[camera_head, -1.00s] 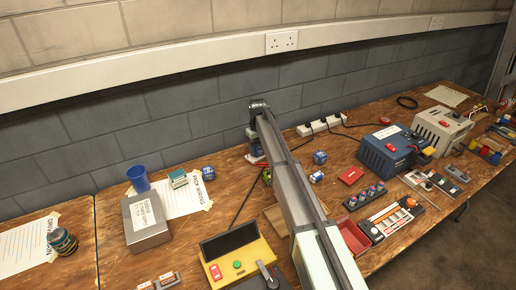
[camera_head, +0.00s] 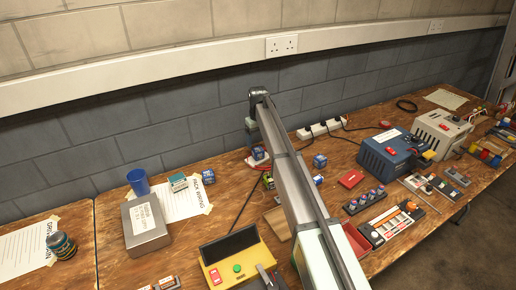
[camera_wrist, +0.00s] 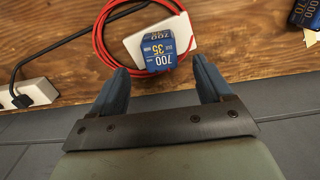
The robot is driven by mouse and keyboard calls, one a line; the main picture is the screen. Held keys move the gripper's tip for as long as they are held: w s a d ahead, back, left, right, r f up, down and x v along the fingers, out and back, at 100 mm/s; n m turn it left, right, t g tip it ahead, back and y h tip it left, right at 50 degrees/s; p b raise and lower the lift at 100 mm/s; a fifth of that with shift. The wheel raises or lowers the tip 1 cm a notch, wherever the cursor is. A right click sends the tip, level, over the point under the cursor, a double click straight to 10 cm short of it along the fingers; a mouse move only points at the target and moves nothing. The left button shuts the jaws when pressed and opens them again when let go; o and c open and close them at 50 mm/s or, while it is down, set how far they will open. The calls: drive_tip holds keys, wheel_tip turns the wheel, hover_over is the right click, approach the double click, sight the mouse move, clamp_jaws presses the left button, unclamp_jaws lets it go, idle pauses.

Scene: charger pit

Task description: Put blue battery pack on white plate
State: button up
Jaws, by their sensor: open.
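A blue battery pack (camera_head: 258,153) with dark blue, printed sides sits by the wall, below my gripper. In the wrist view the battery pack (camera_wrist: 158,50) rests on the white plate (camera_wrist: 128,45), near the plate's edge closest to me. Its face reads 700 and 35. My gripper (camera_wrist: 160,78) is open, with one finger at each side of the picture and the pack beyond the fingertips, untouched. In the head view my gripper (camera_head: 251,126) hangs above the pack, partly hidden by my arm; the plate is mostly hidden there.
A red cable (camera_wrist: 101,40) loops around the plate. A white power strip (camera_wrist: 38,92) with a black plug lies left in the wrist view. Other blue packs stand nearby (camera_head: 320,160) and by the paper (camera_head: 209,176). The wall (camera_head: 200,120) is close behind.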

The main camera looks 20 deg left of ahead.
sight(258, 149)
drive_tip(key=shift+r, duration=2.8)
